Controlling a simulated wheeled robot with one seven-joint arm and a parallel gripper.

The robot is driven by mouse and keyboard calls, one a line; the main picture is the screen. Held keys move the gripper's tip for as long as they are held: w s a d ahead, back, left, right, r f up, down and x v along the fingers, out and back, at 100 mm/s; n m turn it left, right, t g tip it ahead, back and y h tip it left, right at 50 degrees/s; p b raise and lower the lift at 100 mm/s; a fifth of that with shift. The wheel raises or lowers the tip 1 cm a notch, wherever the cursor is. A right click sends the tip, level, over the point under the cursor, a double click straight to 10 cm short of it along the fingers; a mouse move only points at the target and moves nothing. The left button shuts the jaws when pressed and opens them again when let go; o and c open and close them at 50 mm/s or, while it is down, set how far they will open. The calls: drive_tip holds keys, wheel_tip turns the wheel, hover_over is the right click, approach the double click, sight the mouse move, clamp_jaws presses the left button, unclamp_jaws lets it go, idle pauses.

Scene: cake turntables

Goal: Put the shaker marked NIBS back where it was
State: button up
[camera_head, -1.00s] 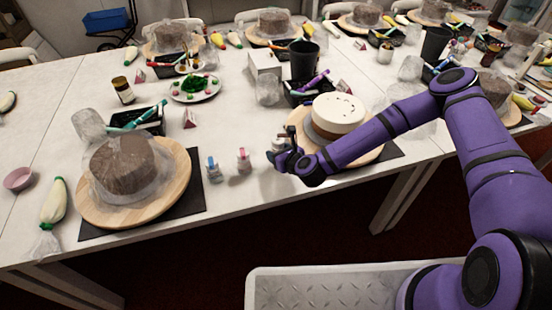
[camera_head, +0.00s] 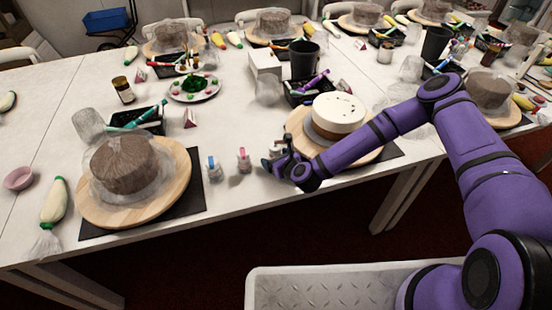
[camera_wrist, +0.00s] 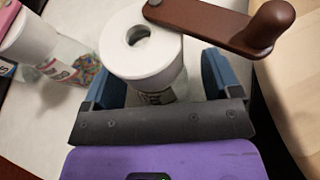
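In the wrist view a shaker (camera_wrist: 142,52) with a white, holed lid stands between the two blue fingers of my gripper (camera_wrist: 166,82). A gap shows between its jar and the right finger. Its dark label lettering is mostly hidden, so I cannot read it. In the head view my gripper (camera_head: 279,160) is low at the table's front edge, left of the white cake's turntable, with this shaker partly hidden by it. A second white-lidded shaker (camera_wrist: 60,65) with colourful sprinkles and a pink label is to the left in the wrist view.
Two small shakers, one blue-labelled (camera_head: 214,167) and one pink-labelled (camera_head: 243,160), stand left of my gripper. The white cake (camera_head: 337,112) is close on the right. A brown handle-like piece (camera_wrist: 215,22) overhangs the shaker in the wrist view.

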drive_tip(key=v, duration=1.2)
drive_tip(key=shift+r, duration=0.15)
